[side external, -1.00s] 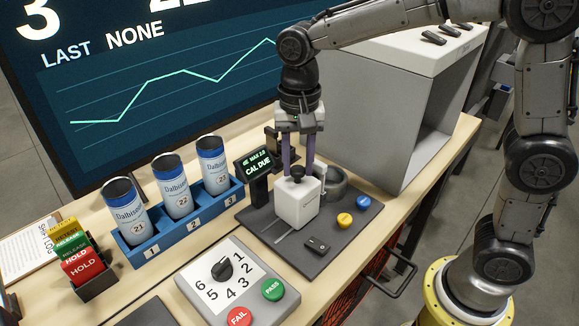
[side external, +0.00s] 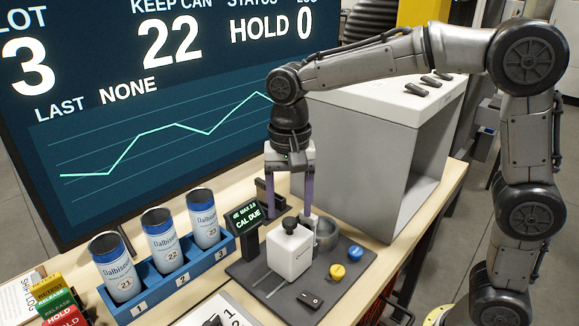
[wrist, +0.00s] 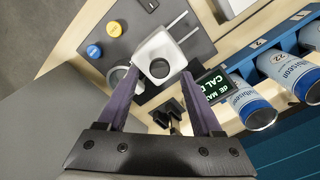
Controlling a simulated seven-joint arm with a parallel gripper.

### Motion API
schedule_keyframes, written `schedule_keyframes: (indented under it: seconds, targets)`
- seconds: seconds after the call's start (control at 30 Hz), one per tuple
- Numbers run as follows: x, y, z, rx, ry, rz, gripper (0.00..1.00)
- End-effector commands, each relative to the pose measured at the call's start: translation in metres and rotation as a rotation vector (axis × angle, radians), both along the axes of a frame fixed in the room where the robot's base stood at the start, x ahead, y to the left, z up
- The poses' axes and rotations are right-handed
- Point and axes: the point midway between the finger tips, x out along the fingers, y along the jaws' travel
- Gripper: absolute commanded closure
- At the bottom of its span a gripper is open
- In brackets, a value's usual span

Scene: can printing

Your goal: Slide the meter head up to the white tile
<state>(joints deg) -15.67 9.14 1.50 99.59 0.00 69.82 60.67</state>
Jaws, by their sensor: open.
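The meter head is a white block (side external: 289,252) with a black knob on top. It stands upright on a dark grey slotted plate (side external: 262,290). In the wrist view the meter head (wrist: 160,58) lies between the tips of my spread fingers. My gripper (side external: 289,208) is open and empty, with its purple fingers just behind the head in the side view; whether they touch it I cannot tell. My gripper also shows in the wrist view (wrist: 160,76). I cannot make out a white tile for certain in either view.
A small CAL DUE display (side external: 245,216) and blue can rack (side external: 180,280) are left. A large grey box (side external: 365,150) stands behind right.

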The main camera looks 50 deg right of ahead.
Motion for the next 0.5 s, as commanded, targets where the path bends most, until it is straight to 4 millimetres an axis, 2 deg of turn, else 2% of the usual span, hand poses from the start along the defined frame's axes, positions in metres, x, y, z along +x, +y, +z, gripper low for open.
schedule_keyframes:
  seconds: [0.1,0.3,0.5]
  targets:
    - [0.001,0.0,0.028,0.002,-0.008,0.0,0.33]
    - [0.001,0.0,0.071,0.002,-0.008,0.0,0.33]
    - [0.001,0.0,0.101,0.001,-0.006,0.0,0.33]
